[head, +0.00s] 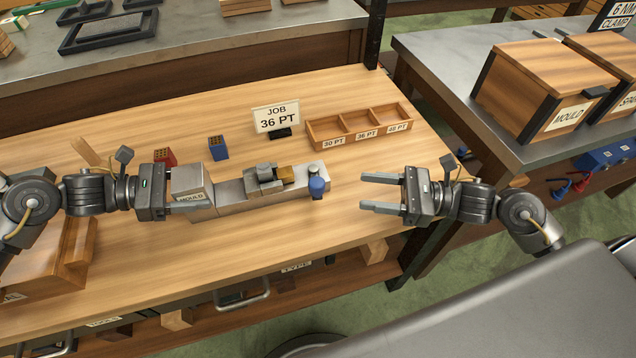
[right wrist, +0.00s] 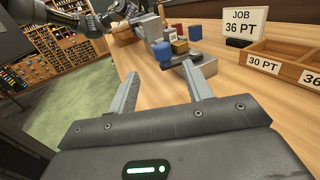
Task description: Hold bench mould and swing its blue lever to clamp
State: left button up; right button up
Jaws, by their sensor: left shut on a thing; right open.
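My left gripper (head: 190,189) is shut on the mould's left end. My right gripper (head: 364,192) is open and empty, to the right of the lever and apart from it, fingers pointing left.
A wooden tray (head: 359,126) with three labelled compartments and a "JOB 36 PT" sign (head: 276,118) stand behind the mould. A red block (head: 165,157) and a dark blue block (head: 218,148) stand behind its left part. The bench right of the lever is clear.

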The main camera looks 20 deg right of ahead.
aim_at(318, 186)
jog(key=shift+s+d+f+t, duration=0.15)
jog(key=shift+s+d+t, duration=0.15)
jog(key=shift+d, duration=0.1)
jog(key=x, duration=1.2)
jog(key=shift+a+f, duration=0.1)
jog(key=shift+f, duration=0.1)
jog(key=c, duration=0.9)
